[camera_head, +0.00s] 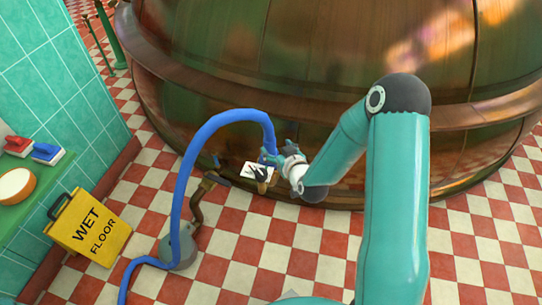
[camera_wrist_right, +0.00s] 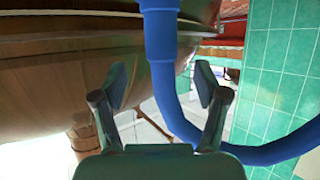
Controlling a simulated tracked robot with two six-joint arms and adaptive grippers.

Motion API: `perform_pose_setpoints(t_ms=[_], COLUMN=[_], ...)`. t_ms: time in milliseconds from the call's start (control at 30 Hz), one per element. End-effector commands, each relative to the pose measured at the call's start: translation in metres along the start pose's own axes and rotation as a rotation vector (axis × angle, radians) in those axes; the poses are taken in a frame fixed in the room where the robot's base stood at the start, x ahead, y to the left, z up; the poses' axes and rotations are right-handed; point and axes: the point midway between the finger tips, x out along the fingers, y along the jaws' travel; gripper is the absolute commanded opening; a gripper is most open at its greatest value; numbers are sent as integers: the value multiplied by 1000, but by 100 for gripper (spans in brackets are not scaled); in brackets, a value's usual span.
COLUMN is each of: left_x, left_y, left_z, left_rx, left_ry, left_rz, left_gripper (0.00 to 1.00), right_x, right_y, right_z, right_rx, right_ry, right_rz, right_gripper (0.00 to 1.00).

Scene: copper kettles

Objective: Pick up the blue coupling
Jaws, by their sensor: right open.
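The blue coupling (camera_wrist_right: 160,42) is the thicker sleeve at the end of the blue hose, at the top middle of the right wrist view. The hose (camera_head: 178,200) arches over in the head view and comes down at my right gripper (camera_head: 268,163), beside the copper kettle. In the wrist view, my right gripper (camera_wrist_right: 162,85) is open. The coupling and hose show between and above its fingers, with no visible grip; their exact depth is unclear. In the head view the coupling is partly hidden by the gripper. My left gripper is not in view.
The large copper kettle (camera_head: 300,60) fills the back. A white card (camera_head: 255,171) and a brown pipe (camera_head: 197,203) are near its base. A yellow wet floor sign (camera_head: 90,228) stands left. A green shelf (camera_head: 40,190) holds brushes and a bowl. The checkered floor in front is largely clear.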

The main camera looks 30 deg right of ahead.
Motion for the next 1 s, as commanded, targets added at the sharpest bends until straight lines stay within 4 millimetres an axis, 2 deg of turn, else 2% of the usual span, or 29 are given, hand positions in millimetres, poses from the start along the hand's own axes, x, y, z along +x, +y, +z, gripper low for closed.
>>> perform_pose_setpoints(t_ms=[267,600,867,1000], left_x=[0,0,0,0], left_y=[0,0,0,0], left_z=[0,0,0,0], left_rx=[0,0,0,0], left_ry=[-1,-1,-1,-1], left_rz=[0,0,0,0], left_gripper=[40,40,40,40], right_x=[19,62,65,65], right_y=[0,0,0,0], right_z=[1,4,4,4], right_rx=[0,0,1,1], right_ry=[0,1,-1,0], right_rz=[0,1,1,2], right_gripper=[73,73,73,53])
